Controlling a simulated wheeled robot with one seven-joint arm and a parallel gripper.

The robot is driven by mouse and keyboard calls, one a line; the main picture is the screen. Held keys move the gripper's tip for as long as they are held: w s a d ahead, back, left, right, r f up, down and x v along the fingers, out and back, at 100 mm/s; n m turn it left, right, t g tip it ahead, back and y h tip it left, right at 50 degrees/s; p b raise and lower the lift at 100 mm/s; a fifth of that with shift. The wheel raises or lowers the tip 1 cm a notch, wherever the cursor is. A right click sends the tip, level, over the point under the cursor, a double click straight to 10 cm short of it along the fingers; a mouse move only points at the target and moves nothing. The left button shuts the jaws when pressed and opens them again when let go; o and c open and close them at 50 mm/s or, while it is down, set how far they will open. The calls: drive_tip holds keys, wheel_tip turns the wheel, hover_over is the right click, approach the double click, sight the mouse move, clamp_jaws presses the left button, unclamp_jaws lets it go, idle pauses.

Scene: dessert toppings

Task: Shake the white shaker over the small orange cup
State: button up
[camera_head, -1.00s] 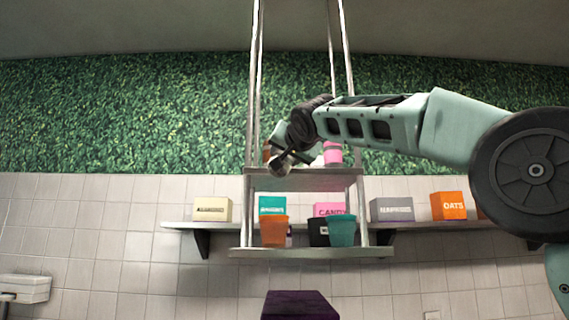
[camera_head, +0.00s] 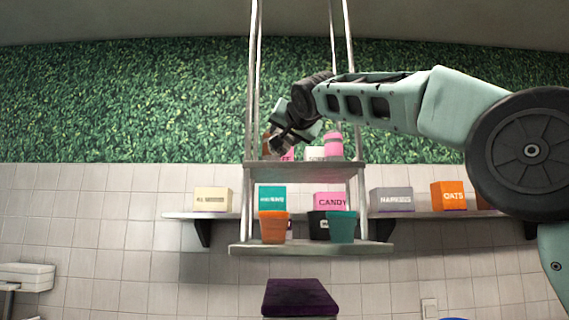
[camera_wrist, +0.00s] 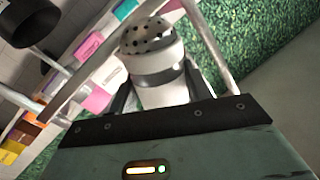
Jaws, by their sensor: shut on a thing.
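The white shaker (camera_wrist: 158,72) has a silver domed top with dark holes and a grey band. In the wrist view it sits between the two fingers of my gripper (camera_wrist: 160,98), which is shut on it. In the head view my gripper (camera_head: 284,140) is at the left part of the upper shelf, above the cup's level; the shaker is small and mostly hidden there. The small orange cup (camera_head: 273,227) stands upright at the left of the lower hanging shelf, below my gripper. I cannot make out the cup in the wrist view.
A pink shaker (camera_head: 333,147) stands on the upper shelf (camera_head: 305,172). A teal cup (camera_head: 341,227) and a black container (camera_head: 318,225) stand on the lower shelf (camera_head: 300,248). Metal rods hold the shelves. Labelled boxes, such as the orange oats box (camera_head: 448,196), line the wall shelf.

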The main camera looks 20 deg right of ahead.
sight(281, 152)
wheel_tip(281, 152, down, 8)
drive_tip(key=b, duration=0.8)
drive_tip(key=shift+r, duration=0.1)
idle(0.9)
